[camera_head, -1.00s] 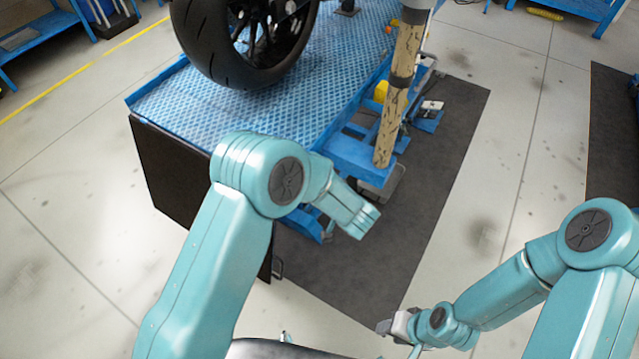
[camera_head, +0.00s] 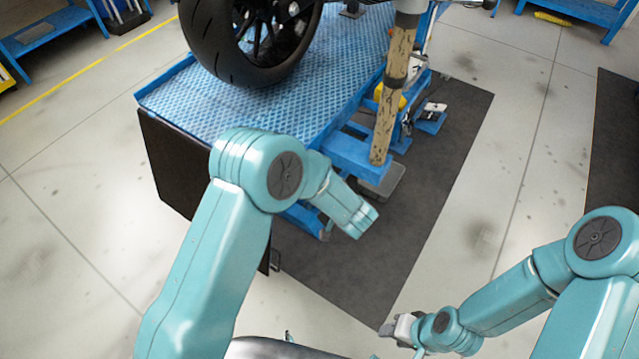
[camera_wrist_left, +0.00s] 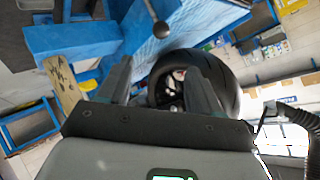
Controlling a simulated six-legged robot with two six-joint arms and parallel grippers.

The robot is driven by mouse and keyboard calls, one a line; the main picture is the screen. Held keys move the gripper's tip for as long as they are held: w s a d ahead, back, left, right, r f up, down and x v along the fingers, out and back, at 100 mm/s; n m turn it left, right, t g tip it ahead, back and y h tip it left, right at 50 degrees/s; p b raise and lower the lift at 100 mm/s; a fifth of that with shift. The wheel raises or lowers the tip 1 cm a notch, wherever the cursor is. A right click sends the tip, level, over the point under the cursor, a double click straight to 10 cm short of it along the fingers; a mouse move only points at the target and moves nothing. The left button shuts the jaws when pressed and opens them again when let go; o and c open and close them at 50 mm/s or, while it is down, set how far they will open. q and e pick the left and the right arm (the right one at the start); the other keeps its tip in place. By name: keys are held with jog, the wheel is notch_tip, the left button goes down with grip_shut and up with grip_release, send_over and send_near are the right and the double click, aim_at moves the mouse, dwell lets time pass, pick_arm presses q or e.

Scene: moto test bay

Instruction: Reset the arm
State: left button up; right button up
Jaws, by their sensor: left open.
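My left arm (camera_head: 215,240) is teal and bends at its elbow in front of the blue lift table. Its gripper is hidden in the head view behind the forearm end. In the left wrist view my left gripper (camera_wrist_left: 157,68) has its two dark fingers apart, with nothing held between them. A black motorcycle wheel (camera_wrist_left: 222,80) shows behind and between the fingers. My right arm (camera_head: 505,300) comes in from the right. Its grey gripper (camera_head: 400,328) is low in the picture, above the floor; its jaws are too small to read.
A blue lift table (camera_head: 185,105) carries the motorcycle's wheel (camera_head: 245,45), close ahead of my left arm. A worn wooden-looking post (camera_head: 389,110) stands at its right side. A dark mat (camera_head: 440,170) covers floor beside it. Bare floor (camera_head: 530,150) lies further right.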

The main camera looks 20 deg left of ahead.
dwell(0.3)
pick_arm(q)
jog(key=s+a+f+g+h, duration=0.1)
jog(key=s+a+f, duration=0.2)
jog(key=a, duration=0.3)
jog(key=s+a+f+g, duration=0.1)
jog(key=s+a+f, duration=0.2)
jog(key=a+f, duration=0.15)
jog(key=s+d+f+g+h, duration=0.1)
jog(key=s+d+g+h, duration=0.1)
jog(key=s, duration=0.5)
jog(key=s+d+f+n+g+h, duration=0.1)
jog(key=s+d+f+g+h, duration=0.1)
jog(key=s+d+h, duration=0.3)
jog(key=s+d+f+n+g+h, duration=0.1)
jog(key=s+d, duration=0.4)
jog(key=s, duration=0.5)
jog(key=shift+s+d+f+g+h, duration=0.15)
jog(key=shift+s+f+g+h, duration=0.15)
jog(key=shift+g+h, duration=0.65)
